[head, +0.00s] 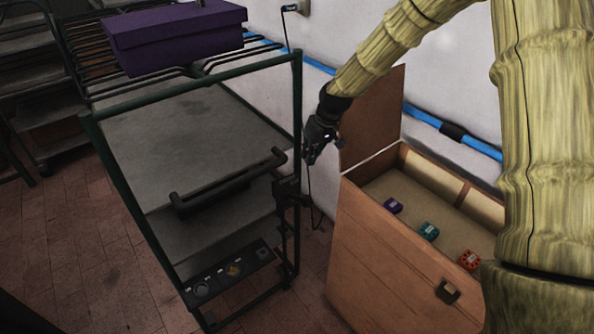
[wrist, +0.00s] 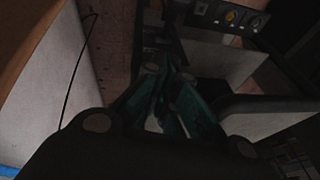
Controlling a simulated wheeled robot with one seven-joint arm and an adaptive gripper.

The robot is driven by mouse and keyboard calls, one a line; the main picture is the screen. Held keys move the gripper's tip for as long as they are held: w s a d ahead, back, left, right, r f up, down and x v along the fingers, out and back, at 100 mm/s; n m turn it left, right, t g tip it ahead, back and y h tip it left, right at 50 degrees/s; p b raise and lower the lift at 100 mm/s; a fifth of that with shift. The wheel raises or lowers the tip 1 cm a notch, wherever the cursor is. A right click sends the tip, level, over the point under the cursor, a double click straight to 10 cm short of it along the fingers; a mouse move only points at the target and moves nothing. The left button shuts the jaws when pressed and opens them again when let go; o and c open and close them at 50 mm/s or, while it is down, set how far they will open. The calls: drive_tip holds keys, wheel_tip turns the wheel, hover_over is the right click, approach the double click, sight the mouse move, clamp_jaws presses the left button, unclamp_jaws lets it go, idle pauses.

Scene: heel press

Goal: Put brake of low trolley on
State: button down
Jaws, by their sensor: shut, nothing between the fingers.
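A dark green metal-framed trolley (head: 200,82) with grey shelves stands left of centre in the head view. A black bar handle (head: 225,182) crosses its front. A black fitting (head: 288,190) is on its right front post; I cannot tell whether it is the brake. A dark panel with round dials (head: 233,270) sits low on the frame and also shows in the wrist view (wrist: 230,17). My gripper (head: 311,158) is shut and empty, close to the right of that post, above the fitting. Its fingers (wrist: 165,78) point down toward the floor in the wrist view.
A wooden chest (head: 385,255) with its lid up stands at right, holding purple, teal and orange items. A purple box (head: 175,38) lies on the trolley's top rack. A thin cable (head: 309,190) hangs by my gripper. Tiled floor (head: 80,240) is clear at left.

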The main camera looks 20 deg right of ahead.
sight(299, 198)
drive_tip(key=s+p+x, duration=0.1)
drive_tip(key=p+x, duration=0.1)
drive_tip(key=x, duration=0.4)
drive_tip(key=s+p+x, duration=0.1)
drive_tip(key=p+x, duration=0.2)
drive_tip(key=x, duration=0.3)
drive_tip(key=shift+s+f+p, duration=0.35)
drive_tip(key=shift+s+f, duration=0.05)
drive_tip(key=shift+f, duration=0.15)
drive_tip(key=shift+s+a+f, duration=0.1)
drive_tip(key=shift+s+b, duration=0.15)
drive_tip(key=shift+b, duration=0.4)
